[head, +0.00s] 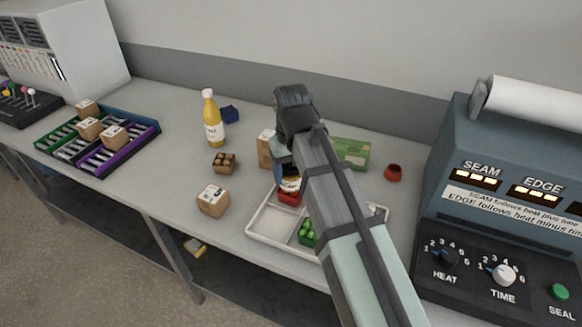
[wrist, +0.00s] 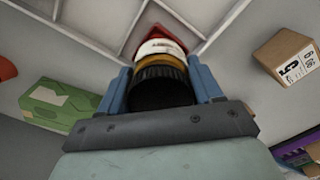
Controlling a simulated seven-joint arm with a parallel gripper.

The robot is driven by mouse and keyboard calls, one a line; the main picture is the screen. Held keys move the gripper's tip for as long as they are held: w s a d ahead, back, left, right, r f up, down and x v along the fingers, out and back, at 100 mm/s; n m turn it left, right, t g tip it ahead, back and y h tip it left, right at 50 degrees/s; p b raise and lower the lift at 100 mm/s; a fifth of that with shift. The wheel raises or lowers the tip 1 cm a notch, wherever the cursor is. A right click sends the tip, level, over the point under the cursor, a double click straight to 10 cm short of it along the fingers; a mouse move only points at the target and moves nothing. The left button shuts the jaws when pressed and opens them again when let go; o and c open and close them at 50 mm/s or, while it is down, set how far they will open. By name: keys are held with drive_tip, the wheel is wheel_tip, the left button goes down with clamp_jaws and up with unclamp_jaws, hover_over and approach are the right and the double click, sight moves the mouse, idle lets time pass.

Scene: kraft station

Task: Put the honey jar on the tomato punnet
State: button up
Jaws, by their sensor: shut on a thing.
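The honey jar (wrist: 160,88) is between the blue fingers of my gripper (wrist: 160,93) in the wrist view, with its black lid toward the camera and an amber and white side showing. In the head view the jar (head: 291,184) shows just below my gripper (head: 287,166), partly hidden by my arm. The red tomato punnet (head: 288,199) is directly below the jar in the white tray; its corner also shows beyond the jar in the wrist view (wrist: 156,34). I cannot tell whether jar and punnet touch. The punnet's contents are mostly hidden.
The white divided tray (head: 252,226) also holds a green punnet (head: 306,232). A small carton (head: 213,200), a brown punnet (head: 223,163) and a yellow bottle (head: 213,122) stand left. A green box (head: 352,153) and red pot (head: 393,173) stand right, before the sealing machine (head: 500,190).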

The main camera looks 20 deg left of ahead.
drive_tip(key=shift+f, duration=0.15)
drive_tip(key=o, duration=1.3)
drive_tip(key=shift+r, duration=3.95)
